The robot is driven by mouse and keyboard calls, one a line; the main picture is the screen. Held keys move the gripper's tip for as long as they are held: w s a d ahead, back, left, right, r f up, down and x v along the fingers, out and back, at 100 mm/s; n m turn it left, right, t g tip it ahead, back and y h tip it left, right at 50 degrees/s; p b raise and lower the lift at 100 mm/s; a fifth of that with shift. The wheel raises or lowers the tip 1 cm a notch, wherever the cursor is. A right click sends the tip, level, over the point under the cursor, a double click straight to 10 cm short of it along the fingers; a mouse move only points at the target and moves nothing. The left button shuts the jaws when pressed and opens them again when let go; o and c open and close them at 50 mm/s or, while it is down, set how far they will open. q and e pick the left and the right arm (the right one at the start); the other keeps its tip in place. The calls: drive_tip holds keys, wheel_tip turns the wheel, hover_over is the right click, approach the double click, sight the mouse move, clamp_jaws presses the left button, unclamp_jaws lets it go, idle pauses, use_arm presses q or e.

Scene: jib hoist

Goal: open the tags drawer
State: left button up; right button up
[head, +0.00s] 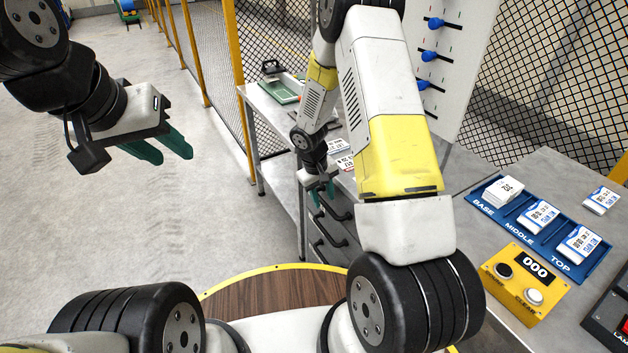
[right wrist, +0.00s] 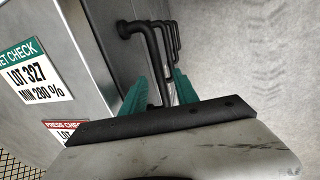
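A grey drawer unit with several black bar handles stands under the bench in the head view; one handle (head: 332,241) shows below my right gripper. No drawer label is readable, so I cannot tell which is the tags drawer. The drawers I see look shut. My right gripper (head: 322,194) is open, at the height of the upper handles. In the right wrist view its teal fingers (right wrist: 160,92) stand apart, with the nearest handle (right wrist: 153,60) running between them; I cannot tell if they touch it. My left gripper (head: 167,148) is open and empty over bare floor.
Cards reading LOT 327 (right wrist: 45,75) and PRESS CHECK (right wrist: 65,130) lie on the bench top. A green tray (head: 283,91) is at its far end. A blue card rack (head: 510,218) and yellow button box (head: 520,283) are at right. A mesh fence stands behind; the left floor is clear.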

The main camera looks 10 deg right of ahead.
drive_tip(key=shift+w+d+f, duration=0.1)
drive_tip(key=shift+d+f, duration=0.05)
drive_tip(key=shift+f, duration=0.55)
clamp_jaws()
idle(1.0)
